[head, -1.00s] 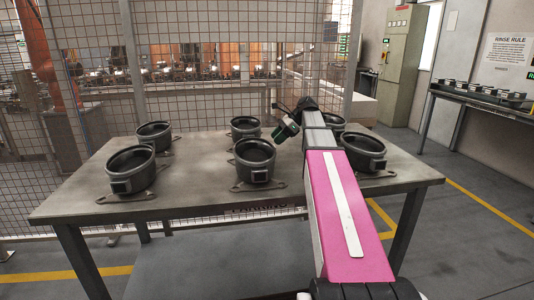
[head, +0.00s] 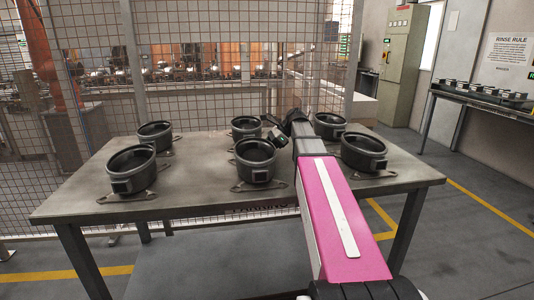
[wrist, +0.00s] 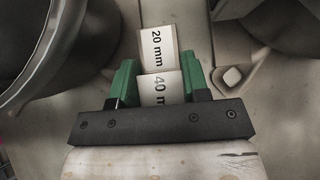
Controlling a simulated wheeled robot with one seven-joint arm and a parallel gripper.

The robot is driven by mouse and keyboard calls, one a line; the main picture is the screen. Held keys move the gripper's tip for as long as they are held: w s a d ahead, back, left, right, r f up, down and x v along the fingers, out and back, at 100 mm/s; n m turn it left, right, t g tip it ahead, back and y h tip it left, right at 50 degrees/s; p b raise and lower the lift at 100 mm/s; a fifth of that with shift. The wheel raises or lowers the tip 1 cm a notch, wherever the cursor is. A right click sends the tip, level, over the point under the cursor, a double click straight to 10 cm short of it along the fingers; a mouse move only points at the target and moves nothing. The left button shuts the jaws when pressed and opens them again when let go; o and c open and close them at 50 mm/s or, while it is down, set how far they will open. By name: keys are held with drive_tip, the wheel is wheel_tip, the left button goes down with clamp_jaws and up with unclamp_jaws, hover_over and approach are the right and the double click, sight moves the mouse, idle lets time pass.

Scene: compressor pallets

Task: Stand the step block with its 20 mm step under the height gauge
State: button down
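The step block (wrist: 158,48) shows in the wrist view as a pale two-level block. Its far part is marked "20 mm" and its nearer part "40 mm". The green fingers of my gripper (wrist: 160,64) lie along both sides of it and look shut on it. I cannot tell whether the block touches the surface below. In the head view my gripper (head: 274,142) is small and dark, over the table between the middle pots and the right-hand pots. The block is not clear there. I cannot make out a height gauge in either view.
The grey table (head: 215,195) carries several dark round pots, among them the front middle one (head: 255,160), the front right one (head: 363,153) and the front left one (head: 131,169). Dark pots flank my gripper in the wrist view. A mesh fence (head: 230,80) stands behind the table.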

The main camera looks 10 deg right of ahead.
drive_tip(key=shift+r, duration=0.15)
wheel_tip(320, 180, up, 18)
idle(0.7)
